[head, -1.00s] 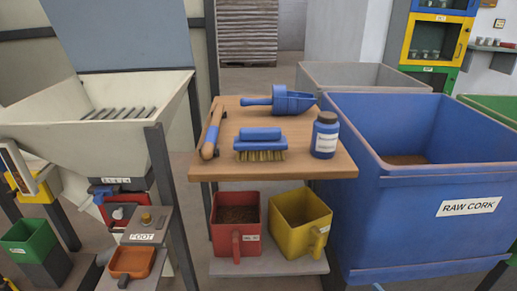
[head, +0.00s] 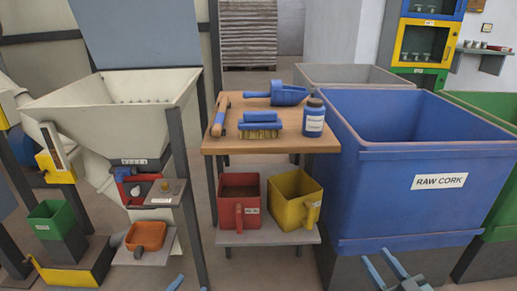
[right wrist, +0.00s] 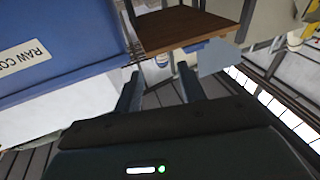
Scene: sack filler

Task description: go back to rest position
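My right gripper (head: 379,257) is at the bottom of the head view, in front of the blue raw cork bin (head: 400,215). In the right wrist view its two fingers (right wrist: 160,84) stand apart with nothing between them. My left gripper (head: 189,284) barely shows at the bottom edge of the head view. Only its blue fingertips are visible, apart, with nothing seen between them; the rest is out of frame.
A wooden-topped table (head: 222,142) holds a blue scoop (head: 288,95), a brush (head: 260,125) and a bottle (head: 314,118). Red (head: 240,205) and yellow (head: 296,200) containers stand on its lower shelf. A cream hopper (head: 120,118) stands left. Floor shows in front of the table.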

